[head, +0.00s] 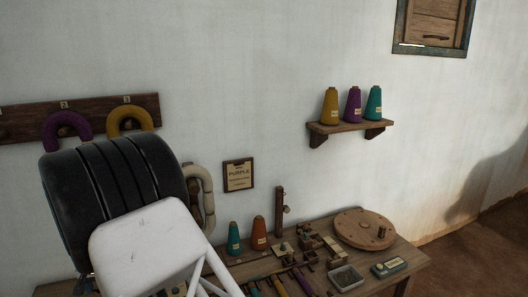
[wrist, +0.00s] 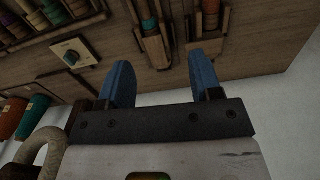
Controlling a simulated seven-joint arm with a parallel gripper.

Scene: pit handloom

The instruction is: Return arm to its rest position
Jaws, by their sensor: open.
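My gripper (wrist: 164,82) shows in the wrist view with two blue fingers wide apart and nothing between them. The fingers are over the edge of the wooden bench (wrist: 258,70), with wooden holders beyond their tips. One holder carries a teal piece (wrist: 150,25) and another an orange-brown piece (wrist: 211,14). In the head view my arm's black and white links fill the lower left, and I cannot make out the gripper there. The links hide the left part of the bench (head: 408,262).
On the bench stand a teal cone (head: 234,240), an orange cone (head: 259,234), a round wooden disc (head: 364,230) and a grey tray (head: 346,278). A wall shelf (head: 350,127) holds three cones. A peg rail (head: 95,108) with purple and yellow hanks is behind my arm.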

